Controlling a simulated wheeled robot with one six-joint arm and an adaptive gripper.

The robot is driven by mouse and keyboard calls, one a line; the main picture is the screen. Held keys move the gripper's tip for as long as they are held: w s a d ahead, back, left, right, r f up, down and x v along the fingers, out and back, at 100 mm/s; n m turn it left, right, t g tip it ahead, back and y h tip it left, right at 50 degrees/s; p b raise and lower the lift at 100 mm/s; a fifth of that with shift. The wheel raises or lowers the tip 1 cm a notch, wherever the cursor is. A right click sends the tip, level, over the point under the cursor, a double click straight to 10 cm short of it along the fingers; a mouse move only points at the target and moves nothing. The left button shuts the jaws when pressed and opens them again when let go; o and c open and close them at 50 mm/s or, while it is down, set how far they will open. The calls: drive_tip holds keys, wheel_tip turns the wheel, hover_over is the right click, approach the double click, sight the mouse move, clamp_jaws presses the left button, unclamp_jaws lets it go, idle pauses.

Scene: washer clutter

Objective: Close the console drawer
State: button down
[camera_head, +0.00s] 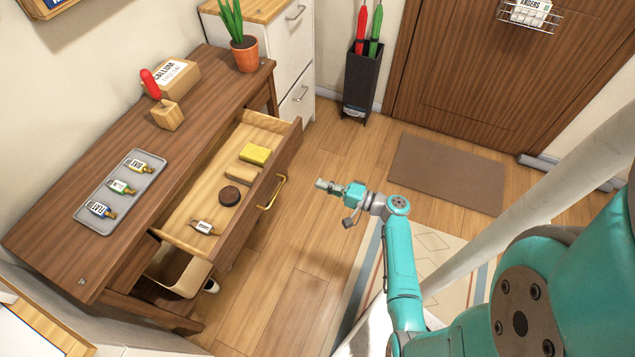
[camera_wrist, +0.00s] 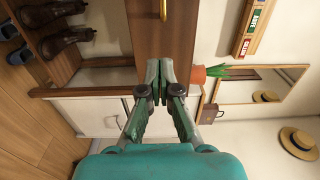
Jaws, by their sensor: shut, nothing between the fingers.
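The console drawer (camera_head: 262,205) is pulled well out from the dark wooden console (camera_head: 115,165). Its brown front carries a brass handle (camera_head: 272,193). Inside lie a yellow block (camera_head: 255,154), a tan block (camera_head: 241,173), a dark round tin (camera_head: 229,196) and a small labelled tag (camera_head: 203,227). My gripper (camera_head: 322,184) is shut and empty, in the air to the right of the drawer front, apart from it. In the wrist view my gripper (camera_wrist: 160,70) points toward the brown drawer front (camera_wrist: 163,38), with part of the brass handle (camera_wrist: 163,10) at the top edge.
The floor before the drawer is clear.

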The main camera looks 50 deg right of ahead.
sight(280, 170)
drive_tip(key=x, duration=1.2)
